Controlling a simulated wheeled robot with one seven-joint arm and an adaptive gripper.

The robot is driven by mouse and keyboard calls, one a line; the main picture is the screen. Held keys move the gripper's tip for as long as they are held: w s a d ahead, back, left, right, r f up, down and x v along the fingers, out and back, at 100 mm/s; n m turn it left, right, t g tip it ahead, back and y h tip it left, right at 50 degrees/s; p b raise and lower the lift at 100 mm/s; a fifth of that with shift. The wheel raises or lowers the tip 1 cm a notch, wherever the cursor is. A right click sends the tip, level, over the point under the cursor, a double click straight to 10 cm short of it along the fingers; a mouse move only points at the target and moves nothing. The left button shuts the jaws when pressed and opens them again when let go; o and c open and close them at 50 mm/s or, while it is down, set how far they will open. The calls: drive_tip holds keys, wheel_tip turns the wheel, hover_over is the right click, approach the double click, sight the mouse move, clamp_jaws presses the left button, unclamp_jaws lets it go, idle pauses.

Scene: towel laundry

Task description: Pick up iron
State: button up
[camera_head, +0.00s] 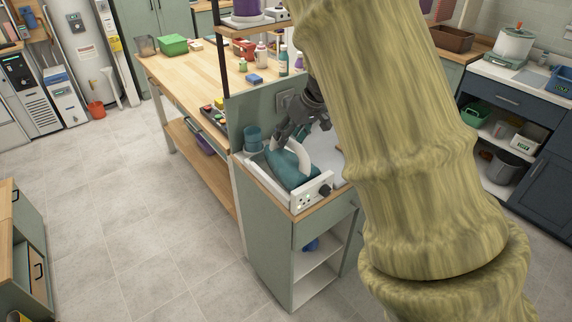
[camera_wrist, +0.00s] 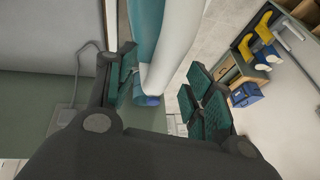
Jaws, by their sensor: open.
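The iron (camera_head: 284,172) has a teal body and a white, curved handle. It sits on the small counter in the head view, behind a white panel with a dark knob. My gripper (camera_head: 293,134) is just above and against the upper part of the iron. In the wrist view the iron's white and teal part (camera_wrist: 178,42) runs between the two spread fingers of my gripper (camera_wrist: 163,88). The fingers look open, with a gap on the right side. Whether a finger touches the iron I cannot tell.
A teal cup (camera_head: 252,137) stands close to the left of the iron. A green upright panel (camera_head: 255,105) with a wall socket rises behind it. The wooden table (camera_head: 190,72) behind holds bottles and a green box (camera_head: 173,45).

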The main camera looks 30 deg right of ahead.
sight(284, 152)
drive_tip(key=shift+x, duration=1.55)
clamp_jaws()
drive_tip(key=shift+r, duration=0.1)
